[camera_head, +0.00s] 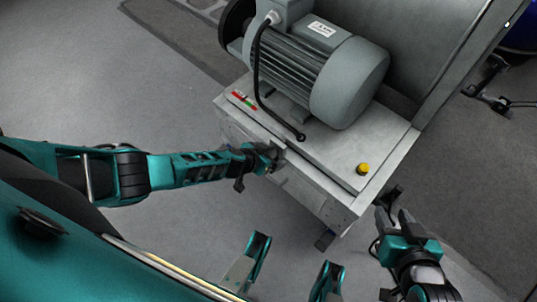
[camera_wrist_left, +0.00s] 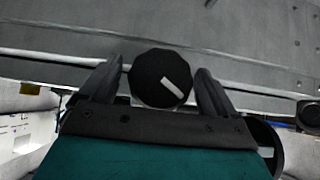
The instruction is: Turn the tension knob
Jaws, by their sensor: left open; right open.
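The tension knob is a round black knob with a white pointer bar (camera_wrist_left: 160,78). In the left wrist view it sits between the two fingers of my left gripper (camera_wrist_left: 152,85), with a finger on each side. Whether the fingers touch it is hard to tell; they look open around it. In the head view my left gripper (camera_head: 270,157) is at the front face of the machine's grey cabinet (camera_head: 315,165) and hides the knob. My right gripper (camera_head: 392,208) is open and empty beside the cabinet's right corner.
A large grey motor (camera_head: 330,75) stands on the cabinet top, with a black cable (camera_head: 262,85) hanging over it. A yellow button (camera_head: 363,168) sits near the right corner of the top. The floor at left is clear.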

